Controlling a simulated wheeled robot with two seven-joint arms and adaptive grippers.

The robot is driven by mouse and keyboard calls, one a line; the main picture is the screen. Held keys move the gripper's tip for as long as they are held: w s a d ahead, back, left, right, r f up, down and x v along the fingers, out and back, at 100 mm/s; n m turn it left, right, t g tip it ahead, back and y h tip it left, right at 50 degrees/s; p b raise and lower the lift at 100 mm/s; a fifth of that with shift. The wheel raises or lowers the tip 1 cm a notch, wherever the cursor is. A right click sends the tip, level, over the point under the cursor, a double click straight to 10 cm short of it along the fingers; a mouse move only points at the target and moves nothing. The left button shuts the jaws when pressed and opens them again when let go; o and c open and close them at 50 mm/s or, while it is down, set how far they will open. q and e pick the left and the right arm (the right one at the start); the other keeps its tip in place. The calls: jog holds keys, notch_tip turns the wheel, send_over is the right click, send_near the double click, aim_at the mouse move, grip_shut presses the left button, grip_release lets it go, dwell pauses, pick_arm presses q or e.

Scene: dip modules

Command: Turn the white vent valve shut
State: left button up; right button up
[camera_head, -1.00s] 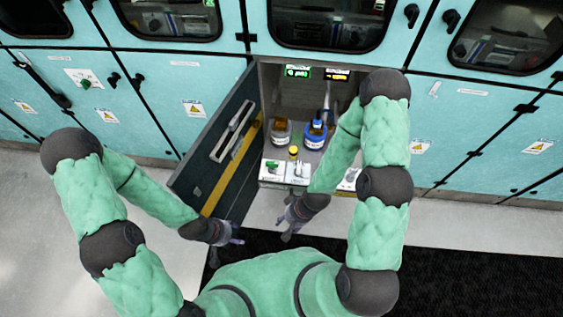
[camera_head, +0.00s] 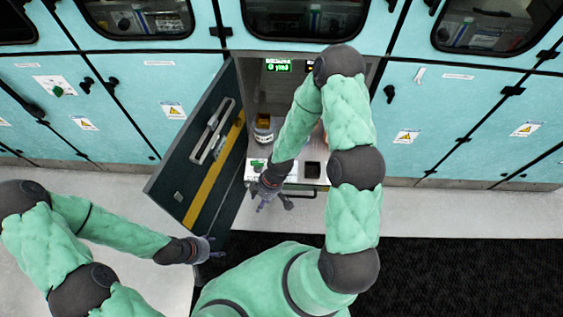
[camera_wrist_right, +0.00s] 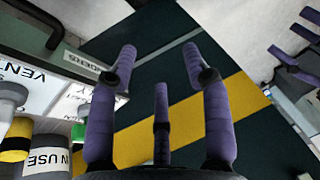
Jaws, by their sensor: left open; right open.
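In the right wrist view a pale knob (camera_wrist_right: 12,95), which looks like the white vent valve, stands at the left edge beside a white label (camera_wrist_right: 28,75) reading "VENT". In the head view my right arm and hand cover that area. My right gripper (camera_head: 265,203) is open and empty just in front of the cabinet's lower panel. In the wrist view its fingers (camera_wrist_right: 160,75) are spread, to the right of the knob and apart from it. My left gripper (camera_head: 214,250) is open and empty, lower left, near the open door's bottom edge.
The open cabinet door (camera_head: 205,140) stands left of the opening, with a yellow stripe. A brown-and-white bottle (camera_head: 263,130) stands inside; a green knob (camera_head: 257,164) sits on the panel. The wrist view shows a yellow-capped item (camera_wrist_right: 14,145). The floor in front is clear.

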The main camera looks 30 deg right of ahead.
jog(key=w+d+r+n+h+p, duration=0.1)
jog(key=w+d+r+n+h, duration=0.1)
jog(key=w+d+r+n, duration=0.6)
jog(key=w+d+r+n+h+p, duration=0.1)
jog(key=w+d+n+h, duration=0.1)
jog(key=d+n, duration=0.7)
jog(key=f+b, duration=0.1)
jog(key=f, duration=0.2)
jog(key=a+f+n+b, duration=0.1)
jog(key=f, duration=0.2)
jog(key=a+f+n, duration=0.1)
jog(key=f, duration=0.3)
jog(key=shift+w+a+b, duration=0.1)
jog(key=shift+b, duration=0.3)
grip_shut()
